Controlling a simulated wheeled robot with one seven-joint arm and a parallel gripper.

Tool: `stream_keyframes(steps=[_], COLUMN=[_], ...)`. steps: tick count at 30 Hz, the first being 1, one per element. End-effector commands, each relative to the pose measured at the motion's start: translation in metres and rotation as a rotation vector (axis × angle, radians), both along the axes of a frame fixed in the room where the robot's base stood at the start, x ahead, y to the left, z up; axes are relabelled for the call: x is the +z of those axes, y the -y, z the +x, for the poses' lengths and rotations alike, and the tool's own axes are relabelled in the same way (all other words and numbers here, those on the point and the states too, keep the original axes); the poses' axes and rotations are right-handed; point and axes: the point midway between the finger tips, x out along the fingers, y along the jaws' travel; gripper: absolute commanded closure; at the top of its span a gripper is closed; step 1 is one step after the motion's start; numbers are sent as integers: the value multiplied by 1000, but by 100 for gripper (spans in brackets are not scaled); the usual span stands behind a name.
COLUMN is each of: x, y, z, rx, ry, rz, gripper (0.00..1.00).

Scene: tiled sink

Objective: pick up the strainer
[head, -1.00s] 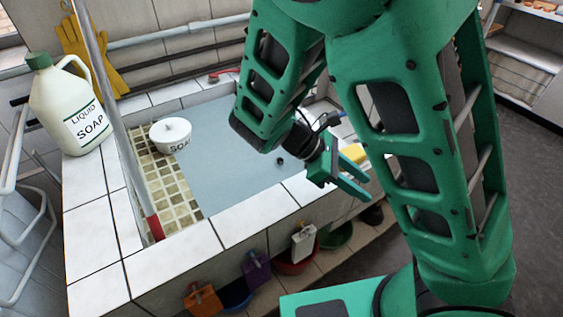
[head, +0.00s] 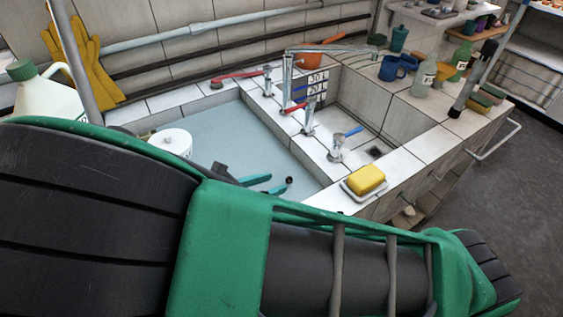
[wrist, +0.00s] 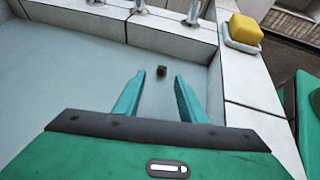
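A small dark round piece (head: 289,180) is on the pale blue floor of the left basin; it also shows in the wrist view (wrist: 162,71). It may be the strainer or a drain fitting; I cannot tell which. No other strainer is plainly recognisable. My gripper (head: 269,185) is over the left basin, partly hidden behind my arm in the head view. In the wrist view my gripper (wrist: 159,80) is open and empty, with the dark piece just beyond and between its fingertips in the picture. The height gap cannot be judged.
A yellow soap (head: 366,179) lies in a dish on the basin edge. Taps (head: 308,118) stand on the divider. The right basin (head: 395,120) looks empty. The soap jug (head: 38,92) stands far left.

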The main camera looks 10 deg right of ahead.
Motion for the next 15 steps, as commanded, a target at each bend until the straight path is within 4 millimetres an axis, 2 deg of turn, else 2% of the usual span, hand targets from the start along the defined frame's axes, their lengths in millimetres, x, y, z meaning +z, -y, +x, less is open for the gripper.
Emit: stream_keyframes(steps=[3, 11, 15], x=[-7, -14, -21], y=[13, 27, 44], z=[8, 16, 25], rx=[-4, -4, -6], ry=[0, 1, 0], rz=[-3, -1, -3], gripper=[63, 63, 63])
